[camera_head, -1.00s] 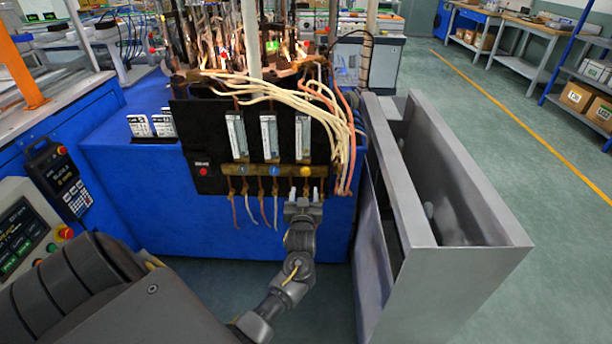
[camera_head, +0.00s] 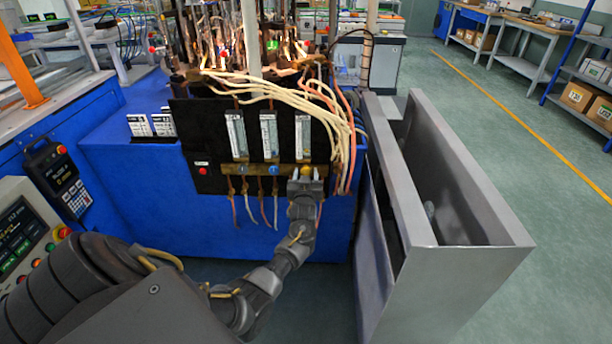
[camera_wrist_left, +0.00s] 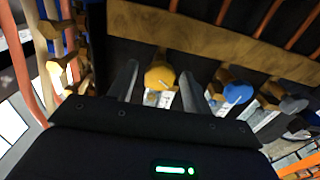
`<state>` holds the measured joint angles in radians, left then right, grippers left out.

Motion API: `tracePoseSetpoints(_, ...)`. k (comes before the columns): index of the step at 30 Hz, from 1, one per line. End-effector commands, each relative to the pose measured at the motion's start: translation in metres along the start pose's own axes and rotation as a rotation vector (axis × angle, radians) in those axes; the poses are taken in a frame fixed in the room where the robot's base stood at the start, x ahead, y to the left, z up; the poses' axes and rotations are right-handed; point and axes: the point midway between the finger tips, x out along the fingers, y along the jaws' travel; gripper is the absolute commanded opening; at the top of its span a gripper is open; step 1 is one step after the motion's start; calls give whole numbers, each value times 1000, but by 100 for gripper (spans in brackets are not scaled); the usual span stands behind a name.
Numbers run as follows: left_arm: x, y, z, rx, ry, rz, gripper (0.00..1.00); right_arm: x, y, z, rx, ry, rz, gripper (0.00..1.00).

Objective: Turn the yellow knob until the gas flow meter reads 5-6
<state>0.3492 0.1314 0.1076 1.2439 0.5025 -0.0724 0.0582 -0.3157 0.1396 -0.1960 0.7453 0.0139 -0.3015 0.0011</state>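The yellow knob (camera_head: 305,170) sits on the brass bar of the black panel, below the right-hand flow meter (camera_head: 303,137). In the left wrist view the yellow knob (camera_wrist_left: 160,76) stands between my two fingers, with a gap on each side. My left gripper (camera_head: 306,176) is open around the knob; it also shows in the left wrist view (camera_wrist_left: 160,88). The flow meter's reading is too small to make out. My right gripper is not seen.
A blue knob (camera_head: 273,170) sits left of the yellow one, and shows close by in the left wrist view (camera_wrist_left: 238,92). Pale and orange hoses (camera_head: 325,97) hang at the panel's right. A grey metal bin (camera_head: 470,190) stands right of the blue machine.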

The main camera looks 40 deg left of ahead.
Motion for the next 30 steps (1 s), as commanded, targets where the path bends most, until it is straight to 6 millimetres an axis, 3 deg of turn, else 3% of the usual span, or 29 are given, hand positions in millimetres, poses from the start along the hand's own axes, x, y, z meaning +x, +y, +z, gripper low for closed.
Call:
tracePoseSetpoints(1, 0, 0, 0, 0, 0, 0, 43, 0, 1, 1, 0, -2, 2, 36)
tracePoseSetpoints(9, 0, 0, 0, 0, 0, 0, 10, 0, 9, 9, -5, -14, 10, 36)
tracePoseSetpoints(20, -1, 0, 1, -74, -1, -1, 10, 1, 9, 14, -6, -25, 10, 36)
tracePoseSetpoints(30, -1, 0, 2, -342, -1, -2, 10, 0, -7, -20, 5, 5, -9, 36)
